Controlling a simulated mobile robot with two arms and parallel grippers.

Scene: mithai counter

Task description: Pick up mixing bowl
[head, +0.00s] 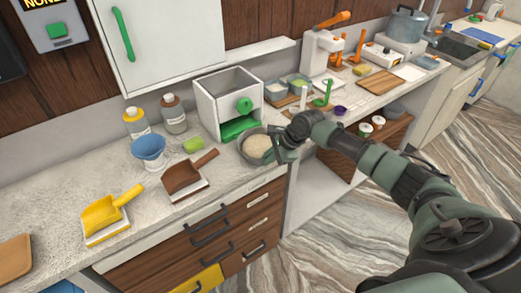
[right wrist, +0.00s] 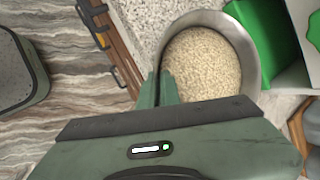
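The mixing bowl (head: 243,150) is a grey metal bowl holding pale grains. It stands at the counter's front edge, just in front of the white dispenser; I cannot tell whether it is slightly raised. My right gripper (head: 277,146) is at the bowl's right side. In the right wrist view, the bowl (right wrist: 249,50) is beyond the gripper (right wrist: 159,80), whose two fingers are close together at the rim, one on each side of the wall. The fingertips are partly hidden by the rim. My left gripper is not in view.
The white dispenser (head: 208,101) with a green chute stands close behind the bowl. A brown scoop (head: 183,173), a yellow scoop (head: 102,217) and a blue funnel-like bowl (head: 148,148) are to the left. Drawers (head: 240,228) lie below the counter edge.

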